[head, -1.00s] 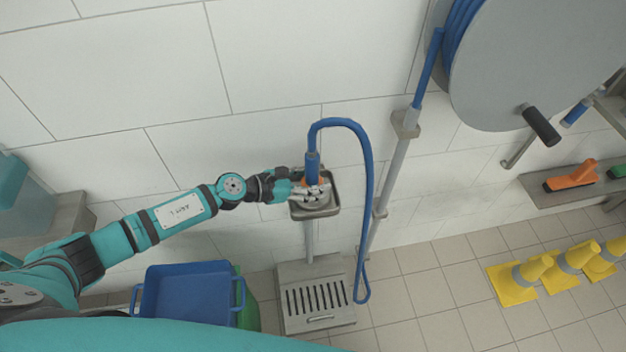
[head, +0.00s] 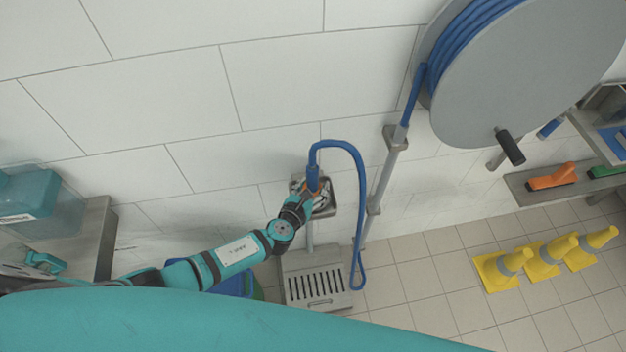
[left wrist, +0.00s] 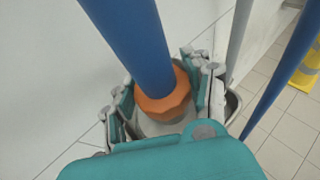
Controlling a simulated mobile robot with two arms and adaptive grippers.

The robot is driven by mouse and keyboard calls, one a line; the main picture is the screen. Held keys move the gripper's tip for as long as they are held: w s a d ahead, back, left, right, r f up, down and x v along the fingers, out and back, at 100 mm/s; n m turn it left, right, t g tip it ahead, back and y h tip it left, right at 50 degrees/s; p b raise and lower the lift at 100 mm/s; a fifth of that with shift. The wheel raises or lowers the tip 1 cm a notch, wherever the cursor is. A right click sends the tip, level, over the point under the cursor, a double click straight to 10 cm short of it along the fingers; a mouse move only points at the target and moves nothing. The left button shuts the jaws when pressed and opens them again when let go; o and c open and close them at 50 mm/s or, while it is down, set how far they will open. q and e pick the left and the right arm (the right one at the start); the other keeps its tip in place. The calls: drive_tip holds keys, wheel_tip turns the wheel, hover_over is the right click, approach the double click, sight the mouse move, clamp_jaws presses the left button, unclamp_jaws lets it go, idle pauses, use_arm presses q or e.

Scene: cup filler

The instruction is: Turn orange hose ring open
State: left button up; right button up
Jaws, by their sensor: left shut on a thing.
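The orange hose ring (left wrist: 165,103) sits around the lower end of the blue hose (left wrist: 133,40) in the left wrist view. My left gripper (left wrist: 160,98) is shut on the ring, with a finger on either side of it. In the head view, my left gripper (head: 310,196) is at the small metal basin (head: 332,209) on the wall, where the blue hose (head: 357,185) comes down, and only a little orange shows. The gripper and basin hide part of the ring. My right gripper is not in view.
A hose reel (head: 530,75) with a crank handle is on the wall at upper right. A metal pipe (head: 385,175) runs beside the hose. A floor grate (head: 317,288) lies below the basin. Yellow cones (head: 545,262) stand at right, and a blue bin (head: 236,285) is behind my arm.

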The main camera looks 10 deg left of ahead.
use_arm(q)
drive_tip(key=shift+a+n+y, duration=0.1)
drive_tip(key=shift+n+y, duration=1.9)
drive_tip(key=shift+y, duration=0.2)
drive_tip(key=shift+w, duration=0.1)
drive_tip(key=o, duration=1.2)
drive_tip(key=v, duration=1.2)
drive_tip(key=shift+f, duration=0.15)
